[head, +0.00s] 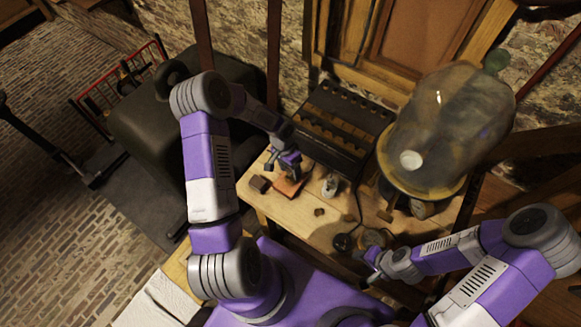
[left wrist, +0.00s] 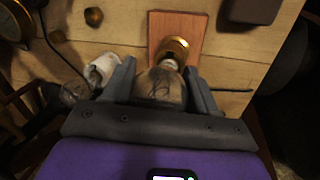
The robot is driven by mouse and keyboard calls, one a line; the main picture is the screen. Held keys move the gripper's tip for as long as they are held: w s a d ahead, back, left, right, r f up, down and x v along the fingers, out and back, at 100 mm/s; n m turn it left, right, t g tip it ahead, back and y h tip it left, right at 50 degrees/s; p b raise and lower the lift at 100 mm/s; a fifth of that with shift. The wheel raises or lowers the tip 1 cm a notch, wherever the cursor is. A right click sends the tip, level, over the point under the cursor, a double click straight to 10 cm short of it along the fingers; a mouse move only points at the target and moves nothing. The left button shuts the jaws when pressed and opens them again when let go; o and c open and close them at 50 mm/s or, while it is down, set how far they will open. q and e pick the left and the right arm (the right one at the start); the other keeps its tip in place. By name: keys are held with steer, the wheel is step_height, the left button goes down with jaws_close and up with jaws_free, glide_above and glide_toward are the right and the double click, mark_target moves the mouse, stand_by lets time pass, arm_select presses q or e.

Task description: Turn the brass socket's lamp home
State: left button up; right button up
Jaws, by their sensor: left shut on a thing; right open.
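The brass socket (left wrist: 176,47) sits on a small wooden board (left wrist: 188,24) on the bench; in the head view the board (head: 288,187) lies below my left gripper (head: 290,163). In the left wrist view my left gripper (left wrist: 160,74) is shut on a glass lamp (left wrist: 160,90), one finger on each side of the bulb. The lamp's cap end is at the socket's mouth; I cannot tell how deep it sits. My right gripper (head: 372,268) is open and empty near the bench's front right.
A white fitting (left wrist: 102,68) with a clear glass part stands left of my left gripper in the wrist view; it is also in the head view (head: 330,185). A large glass jar (head: 450,120) stands at the right.

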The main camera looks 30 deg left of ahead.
arm_select(q)
steer(key=shift+m, duration=0.4)
steer(key=m+g, duration=0.1)
steer(key=m, duration=0.4)
steer(key=shift+y, duration=0.4)
arm_select(e)
steer(key=shift+f, duration=0.1)
arm_select(q)
steer(key=o, duration=1.3)
steer(key=shift+a, duration=0.1)
steer(key=shift+c, duration=0.2)
steer(key=r, duration=0.5)
steer(key=w+a+r, duration=0.1)
steer(key=r, duration=0.1)
steer(key=shift+r+b, duration=0.2)
steer(key=shift+b, duration=0.1)
arm_select(e)
steer(key=shift+f, duration=0.2)
arm_select(q)
steer(key=shift+f, duration=0.1)
arm_select(e)
steer(key=shift+s, duration=0.1)
